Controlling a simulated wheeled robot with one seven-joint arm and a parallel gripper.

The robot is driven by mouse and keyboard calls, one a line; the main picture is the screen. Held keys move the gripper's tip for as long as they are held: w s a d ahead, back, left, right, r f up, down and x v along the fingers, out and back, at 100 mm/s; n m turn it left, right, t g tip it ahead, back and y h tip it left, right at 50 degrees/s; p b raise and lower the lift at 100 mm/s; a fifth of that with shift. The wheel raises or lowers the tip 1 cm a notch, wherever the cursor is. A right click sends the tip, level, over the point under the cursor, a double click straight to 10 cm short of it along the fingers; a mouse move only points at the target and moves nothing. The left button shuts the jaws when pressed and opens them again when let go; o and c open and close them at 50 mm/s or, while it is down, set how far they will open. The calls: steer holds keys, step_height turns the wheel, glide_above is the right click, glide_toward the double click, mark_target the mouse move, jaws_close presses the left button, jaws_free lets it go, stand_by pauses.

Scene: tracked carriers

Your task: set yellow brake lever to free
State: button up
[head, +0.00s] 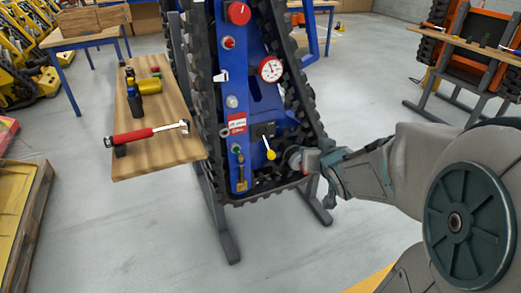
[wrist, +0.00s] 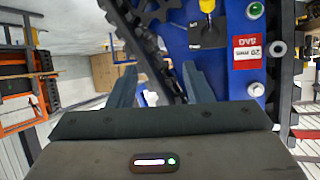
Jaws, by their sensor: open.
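The yellow brake lever (head: 271,154) is a thin lever with a yellow knob on a small black plate, low on the blue tracked carrier (head: 262,95). In the head view its knob points down and slightly right. In the wrist view the yellow lever (wrist: 207,6) is cut off by the top edge, above its black plate. My gripper (head: 314,161) is right of the lever, by the carrier's lower right track, apart from the knob. In the wrist view my gripper (wrist: 160,82) has its two fingers spread with nothing held between them; the lever lies beyond the right finger.
The black track (head: 302,110) runs along the carrier's right side, close to my gripper. A red-and-white label (wrist: 247,50) is right of the lever plate in the wrist view. A wooden bench (head: 170,105) with tools stands left. Open floor lies in front.

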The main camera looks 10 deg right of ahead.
step_height(320, 180, down, 8)
steer(key=w+a+n+t+y+b, duration=0.1)
steer(key=w+t+y+b, duration=0.15)
steer(key=b, duration=0.45)
steer(key=n+t+y+b, duration=0.1)
steer(key=n+y+b, duration=0.1)
steer(key=y+b, duration=0.3)
glide_toward(274, 158)
steer(key=b+x, duration=0.3)
steer(key=x, duration=0.8)
steer(key=shift+w+a, duration=0.2)
steer(key=shift+w, duration=0.05)
steer(key=shift+r, duration=0.1)
jaws_close()
